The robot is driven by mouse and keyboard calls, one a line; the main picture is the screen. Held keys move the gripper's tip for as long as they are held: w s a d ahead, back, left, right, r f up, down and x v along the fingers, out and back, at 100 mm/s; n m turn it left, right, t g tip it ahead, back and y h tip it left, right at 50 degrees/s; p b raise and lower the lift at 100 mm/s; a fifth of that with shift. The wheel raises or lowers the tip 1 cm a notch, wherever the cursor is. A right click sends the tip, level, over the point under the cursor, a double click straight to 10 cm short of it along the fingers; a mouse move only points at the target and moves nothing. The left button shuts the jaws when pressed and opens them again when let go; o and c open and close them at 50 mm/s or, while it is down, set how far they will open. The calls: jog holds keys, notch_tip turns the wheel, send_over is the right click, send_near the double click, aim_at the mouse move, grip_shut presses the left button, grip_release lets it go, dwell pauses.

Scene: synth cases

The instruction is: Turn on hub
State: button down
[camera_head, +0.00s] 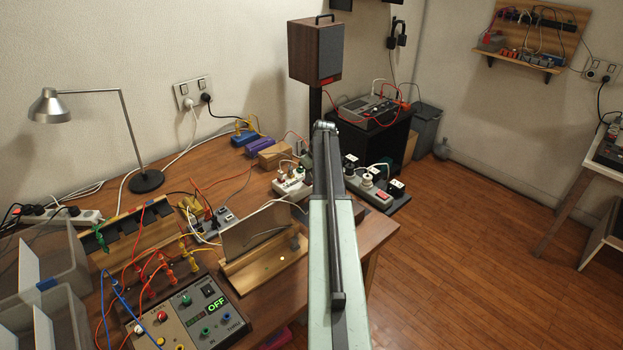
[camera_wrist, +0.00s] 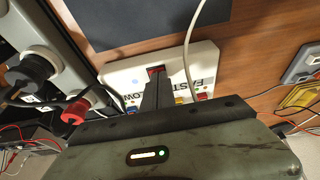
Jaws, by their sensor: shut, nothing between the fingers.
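A white device, which looks like the hub (camera_wrist: 203,62), lies under my gripper in the wrist view. It bears the letters FAST and LOW, small coloured parts along its near edge, and a blue dot. A red part (camera_wrist: 154,70) shows at its middle, right at my fingertips. My gripper (camera_wrist: 156,78) is shut and empty, its dark fingers over the device. I cannot tell whether they touch the red part or whether it is on. In the head view, a white unit with plugs (camera_head: 291,188) stands left of my arm; my gripper is hidden there.
A grey strip with plugs (camera_wrist: 52,60) lies close on the left in the wrist view, with a red plug (camera_wrist: 75,110). A white cable (camera_wrist: 190,45) crosses the device. In the head view, a grey board with sockets (camera_head: 400,203) sits right of my arm.

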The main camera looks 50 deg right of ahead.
jog(key=shift+w+d+r, duration=0.15)
jog(key=shift+w+r, duration=0.05)
jog(key=shift+w, duration=0.2)
jog(key=shift+r+p, duration=0.5)
jog(key=shift+p, duration=0.15)
jog(key=p+v, duration=0.2)
jog(key=w+p+v, duration=0.1)
jog(key=p+v, duration=0.1)
jog(key=shift+s+r, duration=0.1)
jog(key=shift+r, duration=0.25)
jog(key=s+r+p, duration=0.4)
jog(key=r+p, duration=0.3)
jog(key=p, duration=0.1)
jog(key=shift+s+a+r, duration=0.2)
jog(key=shift+s+a, duration=0.05)
jog(key=shift+s, duration=0.1)
